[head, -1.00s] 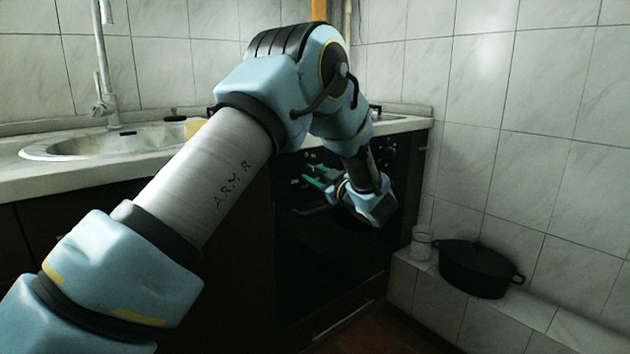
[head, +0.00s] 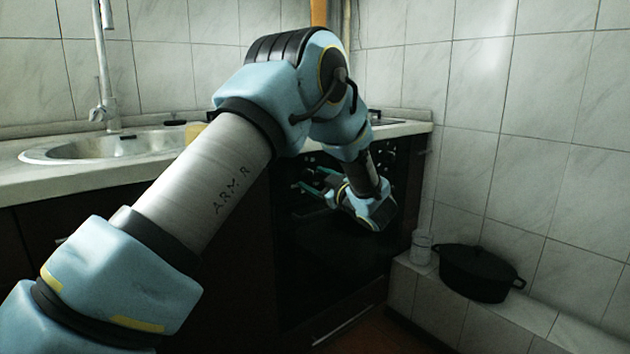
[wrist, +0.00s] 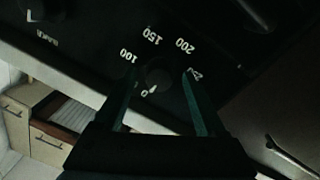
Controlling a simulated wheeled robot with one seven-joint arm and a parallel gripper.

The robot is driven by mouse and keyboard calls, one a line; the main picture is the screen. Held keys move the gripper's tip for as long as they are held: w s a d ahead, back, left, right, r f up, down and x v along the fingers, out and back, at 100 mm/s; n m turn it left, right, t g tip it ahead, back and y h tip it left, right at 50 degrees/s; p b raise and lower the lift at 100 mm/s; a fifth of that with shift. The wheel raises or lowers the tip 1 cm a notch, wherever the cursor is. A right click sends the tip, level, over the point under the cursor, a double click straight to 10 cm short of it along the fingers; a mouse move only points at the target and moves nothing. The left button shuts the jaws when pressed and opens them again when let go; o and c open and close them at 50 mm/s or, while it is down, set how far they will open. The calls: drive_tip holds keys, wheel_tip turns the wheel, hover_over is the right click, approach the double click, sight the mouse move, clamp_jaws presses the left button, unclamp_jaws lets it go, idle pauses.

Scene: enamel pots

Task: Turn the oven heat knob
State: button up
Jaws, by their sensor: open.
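The oven heat knob (wrist: 158,76) is a dark round knob in the wrist view, ringed by white numbers from 0 through 100, 150 and 200. The wrist view is tilted, so the numbers look upside down. My gripper (wrist: 158,84) is open, with one dark green finger on each side of the knob. I cannot tell whether the fingers touch it. In the head view my gripper (head: 312,180) is at the upper front of the black oven (head: 330,250), and my arm hides much of the control panel.
A second knob (wrist: 32,10) is at the wrist view's upper left. The counter with a sink (head: 110,147) runs above the oven's left. A black pot (head: 480,275) and a small jar (head: 421,247) stand on the tiled ledge at right, beside the tiled wall.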

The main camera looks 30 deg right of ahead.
drive_tip(key=s+d, duration=0.1)
drive_tip(key=s, duration=0.9)
drive_tip(key=shift+s+d+f+p, duration=0.2)
drive_tip(key=shift+s+p, duration=0.15)
drive_tip(key=shift+p, duration=0.05)
